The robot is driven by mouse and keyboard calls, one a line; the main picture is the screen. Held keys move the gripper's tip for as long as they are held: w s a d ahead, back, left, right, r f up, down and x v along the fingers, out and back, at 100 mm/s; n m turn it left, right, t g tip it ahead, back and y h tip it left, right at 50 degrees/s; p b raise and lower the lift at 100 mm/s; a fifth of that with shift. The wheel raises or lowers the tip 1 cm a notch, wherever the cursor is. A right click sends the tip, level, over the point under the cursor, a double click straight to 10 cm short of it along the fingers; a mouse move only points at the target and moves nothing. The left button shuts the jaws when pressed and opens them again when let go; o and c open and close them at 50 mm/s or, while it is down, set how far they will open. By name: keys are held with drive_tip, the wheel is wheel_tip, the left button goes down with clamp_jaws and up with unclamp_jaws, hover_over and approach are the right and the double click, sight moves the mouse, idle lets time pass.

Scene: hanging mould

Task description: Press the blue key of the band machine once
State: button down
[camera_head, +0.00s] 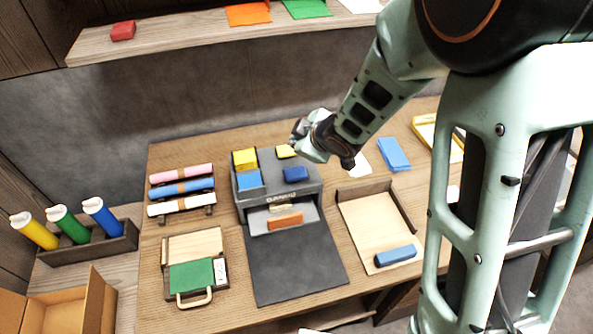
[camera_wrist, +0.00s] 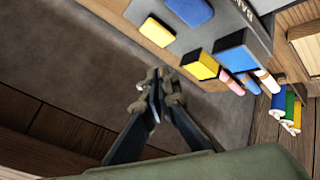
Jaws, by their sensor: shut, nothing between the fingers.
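The grey band machine (camera_head: 267,212) stands mid-table with a dark mat-like plate in front. Its dark blue key (camera_head: 296,174) is a flat pad at the top right, and a yellow key (camera_head: 285,152) sits behind it. In the wrist view the blue key (camera_wrist: 188,10) is at the top edge, and the yellow key (camera_wrist: 156,32) is below it. My gripper (camera_wrist: 158,84) is shut and empty. Its fingertips appear against the wall and table's back edge, apart from both keys. In the head view my gripper (camera_head: 298,132) is near the machine's back right, its fingertips partly unclear.
A yellow block (camera_head: 245,158) and a lighter blue block (camera_head: 249,180) stand on the machine's left. Coloured rolls (camera_head: 181,184) lie left of it. A wooden tray (camera_head: 370,228) with a blue bar is at right. A shelf (camera_head: 190,38) runs above behind.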

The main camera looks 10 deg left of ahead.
drive_tip(key=shift+f, duration=0.15)
drive_tip(key=b, duration=0.6)
approach(293, 170)
drive_tip(key=w+a, duration=0.1)
drive_tip(key=w+a+f, duration=0.1)
drive_tip(key=w, duration=0.1)
drive_tip(key=w+a+f, duration=0.1)
drive_tip(key=shift+w+a, duration=0.1)
drive_tip(key=shift+w, duration=0.15)
drive_tip(key=shift+f+b, duration=0.3)
drive_tip(key=shift+f, duration=0.1)
drive_tip(key=shift+f, duration=0.1)
drive_tip(key=shift+f+b, duration=0.35)
drive_tip(key=shift+b, duration=0.2)
drive_tip(key=shift+f+b, duration=0.85)
idle(0.9)
drive_tip(key=shift+r, duration=0.1)
drive_tip(key=shift+r+p, duration=1.05)
drive_tip(key=shift+r, duration=0.15)
